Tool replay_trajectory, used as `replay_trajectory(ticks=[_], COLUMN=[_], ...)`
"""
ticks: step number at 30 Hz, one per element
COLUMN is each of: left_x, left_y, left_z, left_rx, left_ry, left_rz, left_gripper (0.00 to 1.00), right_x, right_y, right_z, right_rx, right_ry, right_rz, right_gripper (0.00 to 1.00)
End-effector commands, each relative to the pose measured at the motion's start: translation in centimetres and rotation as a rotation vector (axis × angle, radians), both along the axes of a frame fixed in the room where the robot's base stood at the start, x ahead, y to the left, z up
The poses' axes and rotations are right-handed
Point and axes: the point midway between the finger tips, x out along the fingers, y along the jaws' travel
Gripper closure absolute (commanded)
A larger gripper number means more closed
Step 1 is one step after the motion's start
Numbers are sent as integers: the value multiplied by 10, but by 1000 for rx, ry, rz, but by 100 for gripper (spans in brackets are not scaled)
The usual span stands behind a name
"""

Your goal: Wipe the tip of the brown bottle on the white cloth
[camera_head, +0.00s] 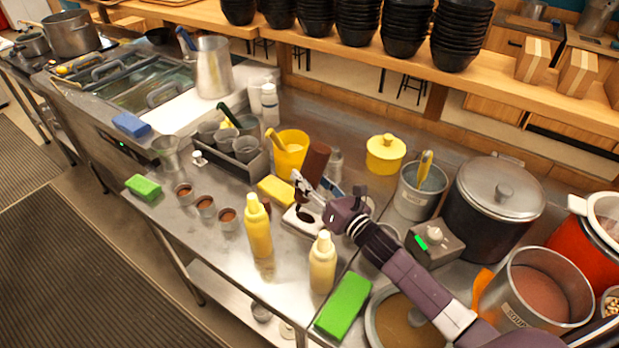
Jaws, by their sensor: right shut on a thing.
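My right gripper (306,187) is shut on the brown bottle (317,157) near the middle of the steel counter. The bottle is tilted, with its wide brown end up and to the right. The gripper fingers cover its middle, and the tip is not clearly seen. Below the gripper lies a white cloth (290,218), partly hidden by the gripper and a yellow bottle. A dark brown patch shows over the cloth. I cannot tell whether it is the bottle's tip or a stain, or whether the tip touches the cloth. My left gripper is not in view.
A yellow bottle (258,230) and a pale yellow bottle (322,265) stand in front of the cloth. A yellow sponge (276,190) and yellow container (290,156) are behind it. Small brown-filled cups (206,206) stand left. A grey pot (495,205) stands right.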

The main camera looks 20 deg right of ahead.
Motion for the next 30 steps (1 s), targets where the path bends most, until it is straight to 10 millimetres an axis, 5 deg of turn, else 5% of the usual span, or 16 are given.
replay_trajectory(ticks=[30], left_x=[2], left_y=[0], left_z=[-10], left_rx=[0], left_ry=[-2], left_rz=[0], left_gripper=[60], right_x=[0], right_y=[0], right_z=[-10], right_rx=[1], right_ry=[-2], right_rz=[0], right_gripper=[67])
